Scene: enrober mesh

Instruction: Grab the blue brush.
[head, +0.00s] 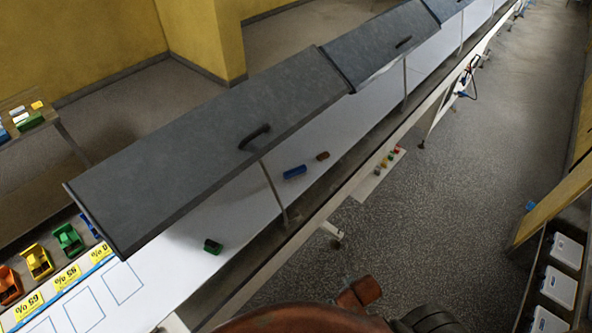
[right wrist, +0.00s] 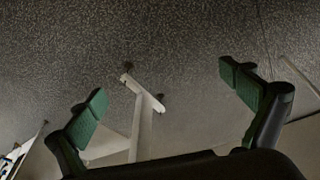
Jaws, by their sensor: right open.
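A small blue block-shaped object (head: 295,172), which looks like the blue brush, lies on the white belt (head: 232,205) beside the raised grey cover in the head view. Its bristles cannot be made out. My left gripper is not in view.
Grey covers (head: 215,145) with black handles overhang the belt, held up by thin posts. Yellow (head: 38,261), green (head: 68,239) and orange bins stand at the left. A small shelf with coloured items (head: 384,163) juts from the line's right side. Speckled floor (head: 440,200) is clear.

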